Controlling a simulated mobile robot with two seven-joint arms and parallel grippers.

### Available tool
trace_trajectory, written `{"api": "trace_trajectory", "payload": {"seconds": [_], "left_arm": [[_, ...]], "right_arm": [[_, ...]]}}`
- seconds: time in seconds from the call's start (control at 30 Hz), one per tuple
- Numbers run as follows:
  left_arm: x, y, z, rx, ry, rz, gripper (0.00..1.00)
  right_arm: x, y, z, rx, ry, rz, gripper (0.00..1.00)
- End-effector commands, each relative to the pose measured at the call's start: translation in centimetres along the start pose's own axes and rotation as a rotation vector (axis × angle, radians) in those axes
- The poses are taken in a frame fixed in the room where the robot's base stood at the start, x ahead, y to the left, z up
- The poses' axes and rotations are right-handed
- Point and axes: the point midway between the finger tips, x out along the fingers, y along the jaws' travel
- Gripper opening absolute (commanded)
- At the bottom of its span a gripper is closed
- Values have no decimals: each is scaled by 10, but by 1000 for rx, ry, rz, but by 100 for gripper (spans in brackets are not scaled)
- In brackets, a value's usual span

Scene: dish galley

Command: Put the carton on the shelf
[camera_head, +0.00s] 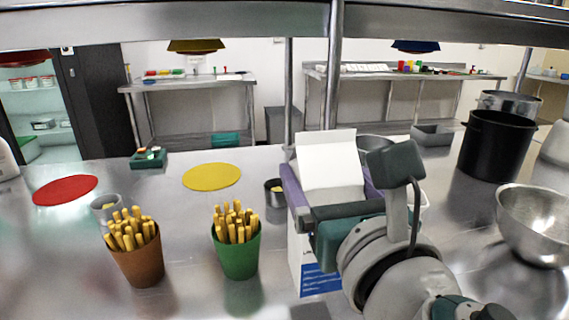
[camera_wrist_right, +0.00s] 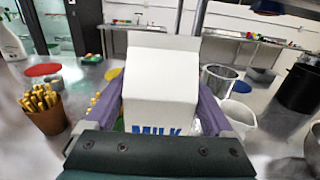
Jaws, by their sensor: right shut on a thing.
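The carton (camera_head: 326,160) is white with a gabled top and a blue band low on its side. It stands upright in the middle of the head view, and the right wrist view shows it with blue "MILK" lettering (camera_wrist_right: 160,85). My right gripper (camera_head: 330,188) is shut on it, with a purple finger on each side. The gripper and wrist hide part of the carton's side. I cannot tell whether its base touches the counter. A metal shelf (camera_head: 200,22) crosses the top of the head view, above the counter; its upper surface is mostly out of sight. My left gripper is not in view.
Brown (camera_head: 138,262) and green (camera_head: 238,258) cups of fries stand left of the carton. A shelf post (camera_head: 332,75) rises behind it. A black pot (camera_head: 494,145) and a steel bowl (camera_head: 540,220) stand at right. Red (camera_head: 65,190) and yellow (camera_head: 211,176) discs lie flat on the counter.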

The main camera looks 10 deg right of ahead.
Motion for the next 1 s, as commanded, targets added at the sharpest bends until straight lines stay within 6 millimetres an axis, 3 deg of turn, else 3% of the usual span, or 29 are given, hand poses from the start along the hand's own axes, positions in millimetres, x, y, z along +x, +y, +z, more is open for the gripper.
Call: {"api": "trace_trajectory", "payload": {"seconds": [0.03, 0.27, 0.53, 0.97, 1.0], "left_arm": [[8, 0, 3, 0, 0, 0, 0], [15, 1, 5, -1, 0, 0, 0], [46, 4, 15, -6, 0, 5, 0], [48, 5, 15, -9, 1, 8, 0], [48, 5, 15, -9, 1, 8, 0]], "right_arm": [[1, 0, -5, 2, -8, 1, 0], [1, 1, -14, 2, -9, 1, 0], [1, 1, -51, 1, -8, 2, 0], [1, 1, -53, 1, -9, 1, 0], [0, 0, -57, 1, -1, 1, 88]]}}
